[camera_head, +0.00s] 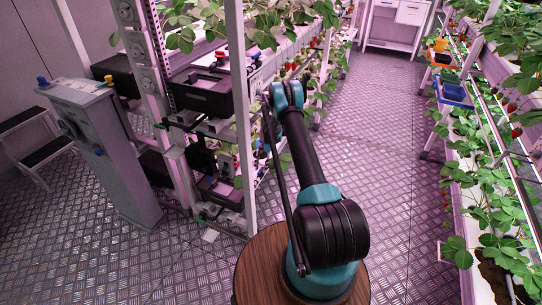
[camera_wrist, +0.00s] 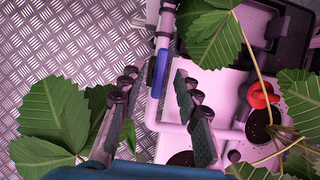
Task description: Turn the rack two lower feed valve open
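In the wrist view, a blue lever (camera_wrist: 158,72) sits on a thin grey pipe beside a pale planter; it looks like a feed valve handle. I cannot tell which rack or level it belongs to. My gripper (camera_wrist: 155,80) is open, with one finger to the left of the lever and one to the right. The lever lies between the fingertips in the picture, with a gap on both sides; its depth relative to them is unclear. In the head view, my gripper is not clearly made out, and the rack (camera_head: 243,125) partly hides that area.
Leaves (camera_wrist: 52,115) crowd both sides of my gripper in the wrist view. A red part (camera_wrist: 262,96) sits on the planter to the right. In the head view, a grey cabinet (camera_head: 108,150) stands left of the rack, and the aisle floor (camera_head: 360,130) is clear.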

